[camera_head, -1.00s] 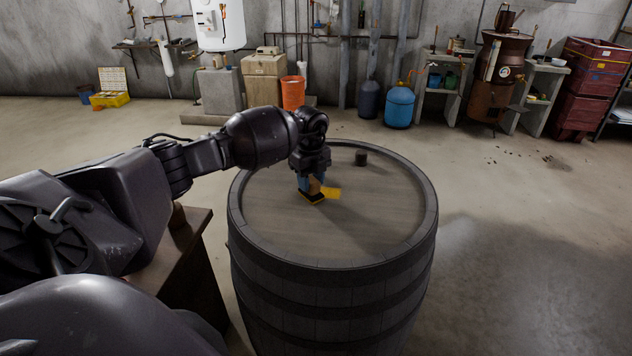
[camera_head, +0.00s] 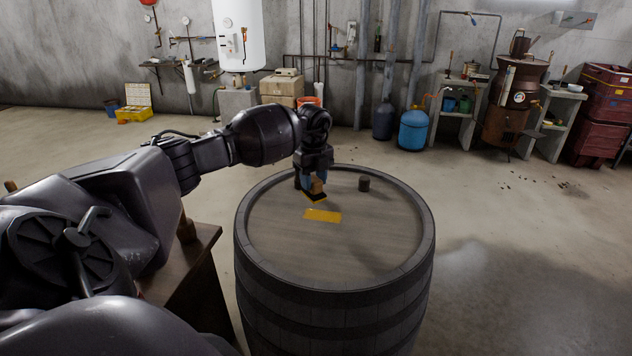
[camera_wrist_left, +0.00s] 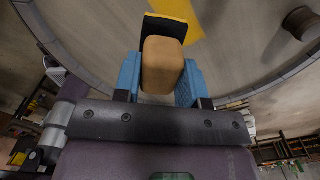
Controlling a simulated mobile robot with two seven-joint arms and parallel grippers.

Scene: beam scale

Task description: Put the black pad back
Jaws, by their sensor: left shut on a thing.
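The black pad (camera_head: 316,197) is at the lower end of a tan block (camera_head: 317,186), over the barrel top. In the left wrist view, the tan block (camera_wrist_left: 162,65) sits between my blue fingers and the black pad (camera_wrist_left: 163,25) shows beyond it. My left gripper (camera_head: 314,182) is shut on the tan block. A yellow patch (camera_head: 323,215) lies on the barrel top, just on the near side of the pad. I cannot tell whether the pad touches the barrel top. My right gripper is not in view.
The wooden barrel (camera_head: 335,325) has a raised rim around its top. The near and right parts of the top are clear. A brown wooden table (camera_head: 192,278) stands at the left.

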